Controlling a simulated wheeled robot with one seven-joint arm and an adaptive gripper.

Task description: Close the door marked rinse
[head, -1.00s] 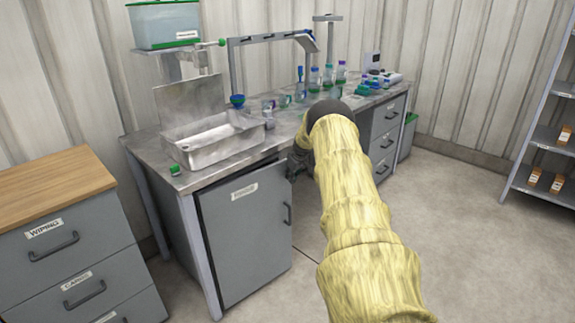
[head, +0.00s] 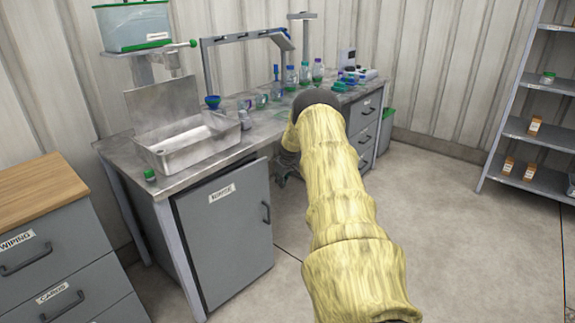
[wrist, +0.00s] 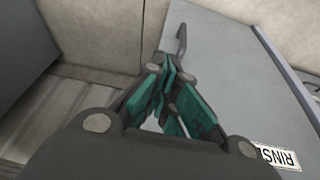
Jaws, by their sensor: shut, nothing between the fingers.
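The grey door marked rinse (head: 232,240) is under the left part of the bench, with a white label near its top and a dark handle (head: 266,212) at its right edge. It looks partly open, its right edge standing out from the bench. In the wrist view the door (wrist: 225,65) fills the right side, with the RINSE label (wrist: 276,157) at lower right and the handle (wrist: 181,40) at the top. My gripper (wrist: 167,68) is shut and empty, in front of the door and close to its handle edge. Contact cannot be told. In the head view my arm mostly hides it.
A metal basin (head: 190,150) and several bottles stand on the bench. A drawer unit with a wooden top (head: 35,187) stands at the left. Shelves (head: 540,135) are at the right. The floor (head: 440,240) between is clear.

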